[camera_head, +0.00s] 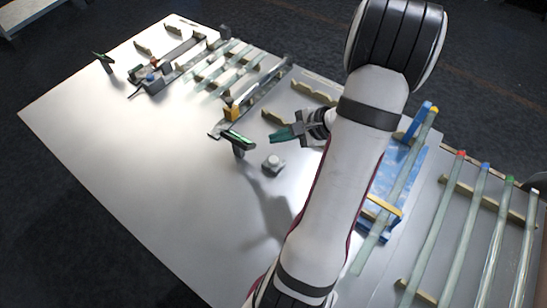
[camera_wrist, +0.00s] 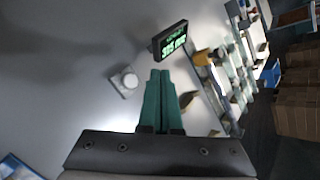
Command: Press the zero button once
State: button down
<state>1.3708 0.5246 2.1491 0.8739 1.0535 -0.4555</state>
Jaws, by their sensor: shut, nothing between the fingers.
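A small grey box with a round pale button (camera_head: 273,161) on top stands on the table, just in front of a black display with green characters (camera_head: 238,139). In the wrist view the button (camera_wrist: 129,80) is left of my fingertips and the display (camera_wrist: 171,41) is beyond them, facing the camera. Its characters are too blurred to read surely. My gripper (camera_head: 275,136) has green fingers, shut and empty, above the table close to the button and display. In the wrist view the shut fingertips (camera_wrist: 160,73) are apart from the button.
Glass tubes with coloured ends (camera_head: 484,190) lie on wooden rests at the right. A blue fixture (camera_head: 410,160) holds a tube beside my arm. More tubes (camera_head: 222,68) and rails lie behind the display. The table's left front (camera_head: 150,170) is clear.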

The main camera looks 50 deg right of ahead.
aim_at(278, 160)
jog(key=shift+f, duration=3.05)
jog(key=shift+f, duration=0.1)
jog(key=shift+f, duration=0.3)
jog(key=shift+f, duration=0.45)
jog(key=shift+r, duration=0.9)
jog(key=shift+r, duration=2.5)
